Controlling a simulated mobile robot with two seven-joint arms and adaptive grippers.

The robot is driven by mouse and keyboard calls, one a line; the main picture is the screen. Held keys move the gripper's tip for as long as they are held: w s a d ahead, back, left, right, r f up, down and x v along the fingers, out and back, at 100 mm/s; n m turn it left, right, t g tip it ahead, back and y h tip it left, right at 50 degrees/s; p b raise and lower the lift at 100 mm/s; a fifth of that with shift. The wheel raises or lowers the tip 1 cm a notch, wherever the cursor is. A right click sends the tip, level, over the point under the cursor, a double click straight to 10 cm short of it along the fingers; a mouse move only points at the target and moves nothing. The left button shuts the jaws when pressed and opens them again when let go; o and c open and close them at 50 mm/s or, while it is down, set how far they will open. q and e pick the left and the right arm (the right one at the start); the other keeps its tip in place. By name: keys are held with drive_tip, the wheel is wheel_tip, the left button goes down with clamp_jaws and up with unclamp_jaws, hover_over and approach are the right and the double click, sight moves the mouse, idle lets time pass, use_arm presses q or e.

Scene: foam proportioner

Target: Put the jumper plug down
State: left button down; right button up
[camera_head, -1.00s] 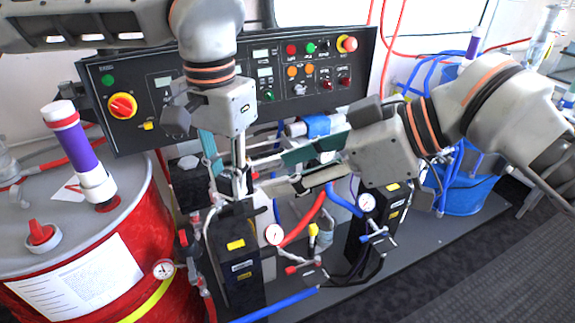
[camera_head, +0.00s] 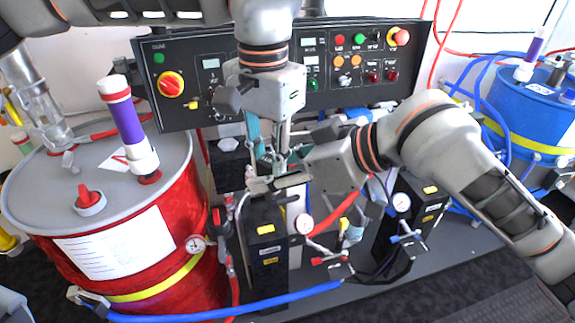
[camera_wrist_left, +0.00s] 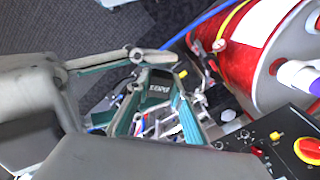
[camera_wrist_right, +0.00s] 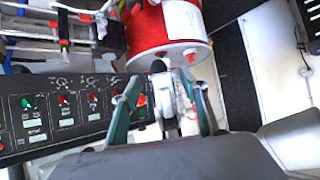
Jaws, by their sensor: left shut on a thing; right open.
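My left gripper (camera_head: 268,165) comes down in front of the control panel, above a black pump unit (camera_head: 264,240). Its teal fingers also show in the left wrist view (camera_wrist_left: 164,78). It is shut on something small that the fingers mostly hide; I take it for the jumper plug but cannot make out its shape. My right gripper (camera_head: 262,184) reaches in from the right, with its tips close beside the left fingers. I cannot tell if they touch. In the right wrist view its fingers (camera_wrist_right: 163,80) stand apart, with grey parts visible between them.
The control panel (camera_head: 190,105) stands just behind the grippers. A red drum (camera_head: 150,255) with a purple-banded tube (camera_head: 127,122) is close on the left. Gauges (camera_head: 304,224), valves and a blue hose (camera_head: 240,308) lie below. A blue drum (camera_head: 530,110) is at the right.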

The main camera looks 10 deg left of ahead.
drive_tip(key=shift+a+f, duration=0.1)
drive_tip(key=shift+a, duration=0.05)
drive_tip(key=shift+c, duration=0.3)
drive_tip(key=c, duration=1.1)
use_arm(q)
drive_tip(key=c, duration=1.7)
unclamp_jaws()
drive_tip(key=shift+s, duration=0.1)
use_arm(e)
drive_tip(key=shift+w, duration=0.1)
clamp_jaws()
